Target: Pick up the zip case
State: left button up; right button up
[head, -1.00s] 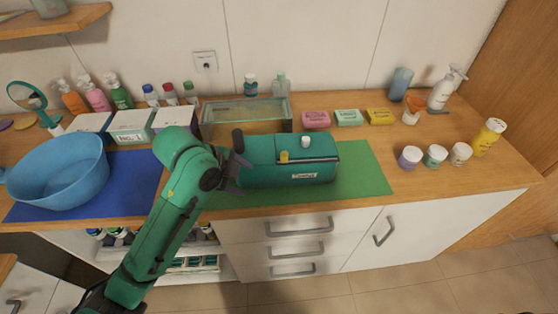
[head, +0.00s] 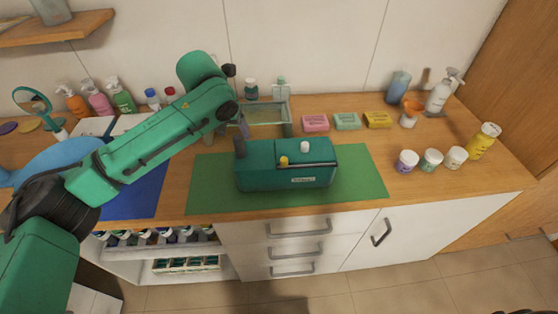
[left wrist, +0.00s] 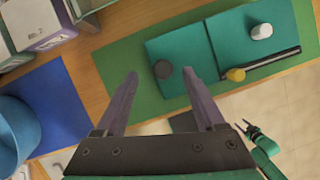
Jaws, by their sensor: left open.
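The zip case (head: 290,168) is a teal box with a pale label on its front, on the green mat (head: 365,180). A dark upright piece shows at its left end, and yellow and white caps show on its top. In the left wrist view the case (left wrist: 180,45) lies beyond my fingertips. My left gripper (head: 243,128) is above the case's left end, open and empty; its two purple fingers (left wrist: 160,73) appear on either side of the dark round piece. My right gripper (left wrist: 246,127) shows small at the right of the left wrist view, clear of the case.
A glass tray (head: 268,115) stands behind the case. Pink, green and yellow soap boxes (head: 347,121) are at the back right, with several jars (head: 432,160) further right. A blue basin (head: 50,160) sits at the left, partly hidden by my arm.

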aim_at(237, 138)
pick_arm(q)
jog(key=p+x, duration=0.1)
jog(key=x, duration=0.1)
jog(key=p+x, duration=0.1)
jog(key=x, duration=0.1)
jog(key=shift+s+d+f, duration=0.15)
jog(key=shift+s+d, duration=0.05)
jog(key=shift+w+f, duration=0.2)
jog(key=shift+f, duration=0.2)
grip_shut()
jog(key=shift+r, duration=0.15)
dwell(0.6)
